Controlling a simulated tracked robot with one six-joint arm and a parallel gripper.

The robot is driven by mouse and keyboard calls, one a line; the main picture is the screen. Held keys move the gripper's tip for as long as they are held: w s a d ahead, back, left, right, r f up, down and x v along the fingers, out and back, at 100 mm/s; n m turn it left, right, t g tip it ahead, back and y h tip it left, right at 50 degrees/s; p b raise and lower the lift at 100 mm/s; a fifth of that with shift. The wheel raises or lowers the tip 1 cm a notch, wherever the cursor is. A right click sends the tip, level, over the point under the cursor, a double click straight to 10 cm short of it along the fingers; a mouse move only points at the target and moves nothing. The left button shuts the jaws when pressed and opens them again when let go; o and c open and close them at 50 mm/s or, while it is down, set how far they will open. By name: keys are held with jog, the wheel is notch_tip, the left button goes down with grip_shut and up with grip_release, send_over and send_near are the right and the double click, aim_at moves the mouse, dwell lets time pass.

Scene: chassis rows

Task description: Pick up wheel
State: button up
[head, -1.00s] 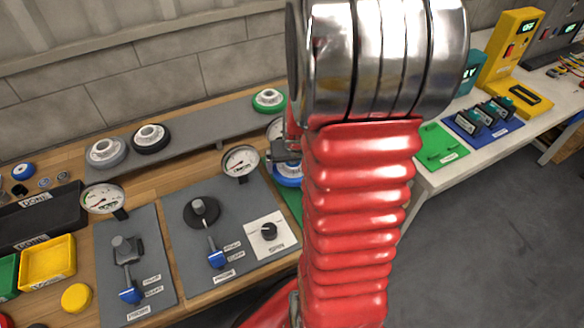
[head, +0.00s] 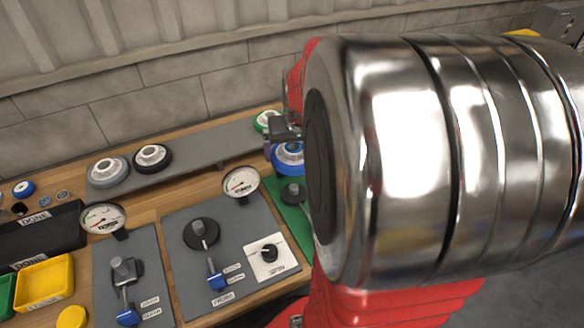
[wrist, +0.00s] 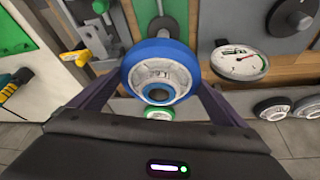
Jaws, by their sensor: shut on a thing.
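A blue-rimmed wheel with a pale grey hub (wrist: 160,72) fills the middle of the wrist view, between the two fingers of my gripper (wrist: 160,80). My gripper is shut on it. In the head view the blue wheel (head: 288,158) is partly hidden by my arm and hangs below my gripper (head: 284,131). A black disc with a post (head: 292,193) on the green plate (head: 289,215) shows just below the wheel, apart from it in the picture. The arm hides the right part of that plate.
A grey shelf (head: 205,147) at the back carries a grey wheel (head: 109,170), a black wheel (head: 152,157) and a green wheel (head: 267,120). Dial gauges (head: 240,182) and grey fixture plates (head: 185,245) stand in front. A yellow bin (head: 44,284) is at left.

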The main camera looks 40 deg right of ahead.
aim_at(293, 147)
jog(key=shift+r, duration=2.2)
jog(key=shift+r, duration=0.1)
jog(key=shift+r, duration=1.9)
jog(key=shift+a+f, duration=0.1)
